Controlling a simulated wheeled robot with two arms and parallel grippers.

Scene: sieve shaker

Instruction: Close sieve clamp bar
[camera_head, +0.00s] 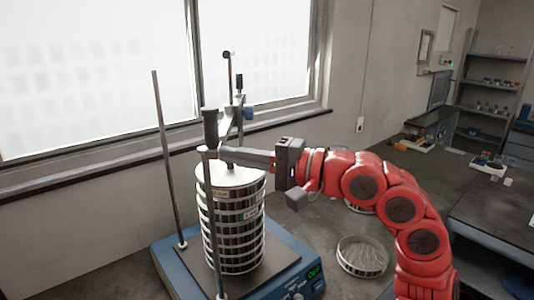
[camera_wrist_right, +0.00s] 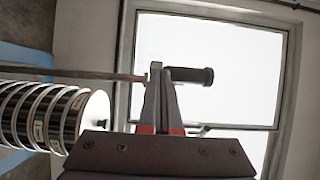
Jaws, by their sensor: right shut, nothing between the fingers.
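The sieve stack (camera_head: 236,225) stands upright on the blue shaker base (camera_head: 178,275). It also shows at the left of the right wrist view (camera_wrist_right: 40,118). A grey metal clamp bar (camera_head: 229,122) with a blue fitting (camera_head: 248,113) is above the stack; its far end is hard to make out. A black upright handle (camera_head: 210,127) is at the top of the front rod and in the right wrist view (camera_wrist_right: 190,76). My right gripper (camera_head: 222,155) is shut and empty, its fingertips close beside the handle; contact is unclear. My left gripper is out of view.
A bare rod (camera_head: 166,150) rises from the base's left side. A round sieve or dish (camera_head: 362,257) lies on the bench right of the shaker. The window wall is close behind. Shelves (camera_head: 492,85) stand far right.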

